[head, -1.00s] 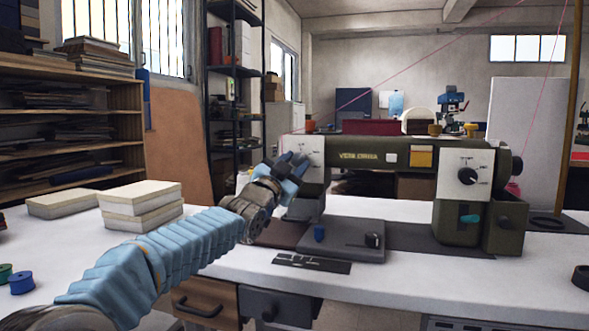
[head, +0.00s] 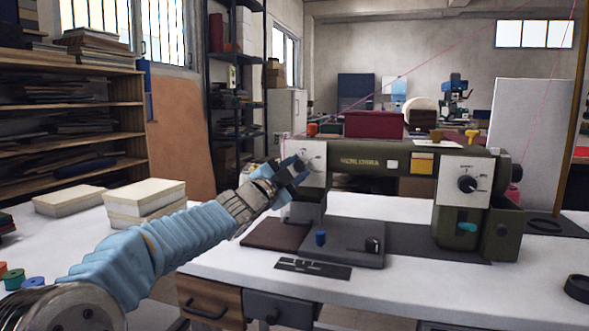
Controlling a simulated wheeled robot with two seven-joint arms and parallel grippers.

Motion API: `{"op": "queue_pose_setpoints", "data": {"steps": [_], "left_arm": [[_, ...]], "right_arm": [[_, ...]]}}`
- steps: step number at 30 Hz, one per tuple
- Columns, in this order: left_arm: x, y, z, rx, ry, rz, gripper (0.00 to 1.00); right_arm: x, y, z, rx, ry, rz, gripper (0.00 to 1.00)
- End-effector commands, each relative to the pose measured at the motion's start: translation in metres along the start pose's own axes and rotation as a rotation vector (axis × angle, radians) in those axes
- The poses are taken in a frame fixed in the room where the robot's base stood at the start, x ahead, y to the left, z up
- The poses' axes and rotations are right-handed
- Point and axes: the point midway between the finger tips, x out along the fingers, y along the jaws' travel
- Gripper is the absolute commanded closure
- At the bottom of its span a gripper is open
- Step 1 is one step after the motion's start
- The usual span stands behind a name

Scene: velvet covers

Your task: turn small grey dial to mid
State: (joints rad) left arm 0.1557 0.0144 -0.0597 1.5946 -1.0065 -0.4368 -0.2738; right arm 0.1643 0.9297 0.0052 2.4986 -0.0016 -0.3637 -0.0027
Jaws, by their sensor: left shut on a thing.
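A dark green sewing machine (head: 345,163) stands on the white table. Its left end has a white dial panel (head: 316,160) with printed marks. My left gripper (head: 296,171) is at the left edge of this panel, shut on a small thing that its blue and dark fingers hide. From its place this is the small grey dial, but neither its face nor its pointer setting shows. A larger black dial (head: 467,184) sits on the right white panel. My right gripper is not in view.
A grey plate with a blue spool (head: 320,238) and a black knob (head: 372,245) lies below the machine's left end. Cream stacked blocks (head: 145,200) stand left beyond my arm. The white table front (head: 420,285) is clear.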

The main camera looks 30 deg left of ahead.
Motion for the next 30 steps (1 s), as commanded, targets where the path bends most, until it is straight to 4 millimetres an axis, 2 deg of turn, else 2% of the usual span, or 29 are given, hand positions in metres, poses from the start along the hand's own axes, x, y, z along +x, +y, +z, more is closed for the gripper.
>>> {"op": "queue_pose_setpoints", "data": {"steps": [5,6,11,19,22,26,30], "left_arm": [[0.0,0.0,-0.001,0.0,0.002,0.0,0.95],[0.0,0.0,-0.001,0.0,0.002,0.0,0.63],[0.0,0.0,-0.001,-0.001,0.002,0.0,0.39],[-0.001,0.0,0.0,-0.001,0.001,0.0,0.39],[-0.007,0.0,0.0,-0.001,0.001,-0.001,0.39],[-0.029,0.0,0.001,-0.001,-0.001,-0.003,0.39],[-0.065,0.0,0.0,0.001,0.0,-0.003,0.39]], "right_arm": [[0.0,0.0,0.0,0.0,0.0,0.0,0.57],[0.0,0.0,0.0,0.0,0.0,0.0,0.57],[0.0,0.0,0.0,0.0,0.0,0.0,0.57],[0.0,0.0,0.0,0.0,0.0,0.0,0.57],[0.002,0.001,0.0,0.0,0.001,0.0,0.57],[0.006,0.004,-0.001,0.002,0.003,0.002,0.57],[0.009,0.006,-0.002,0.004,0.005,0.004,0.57]]}}
